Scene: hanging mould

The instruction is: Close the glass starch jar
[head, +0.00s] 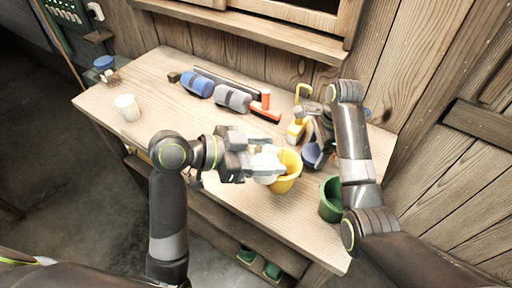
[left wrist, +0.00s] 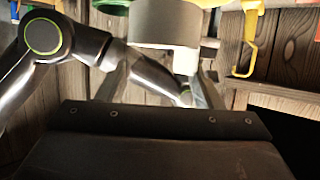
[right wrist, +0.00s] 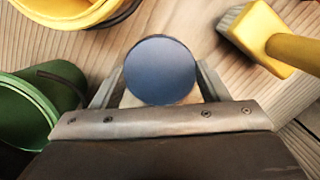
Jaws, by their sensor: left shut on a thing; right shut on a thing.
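My left gripper (head: 262,150) is shut on a whitish jar (head: 267,166), held beside the yellow pot and partly hidden by the fingers. In the left wrist view, the pale grey-white jar (left wrist: 166,25) is between the fingers and cut off by the top edge. My right gripper (head: 312,135) is shut on a round dark blue lid (head: 311,154), to the right of the yellow pot. In the right wrist view, the smooth flat face of the blue lid (right wrist: 160,70) shows between the fingers. The jar and lid are apart. The jar's mouth is not clear.
A yellow pot (head: 289,174) stands between the grippers, a green pot (head: 329,203) at the right front. A yellow-handled brush (head: 297,130), a red brush (head: 265,114), and blue (head: 197,84) and grey (head: 233,98) rolls lie behind. A white cup (head: 127,108) stands left, with clear bench around it.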

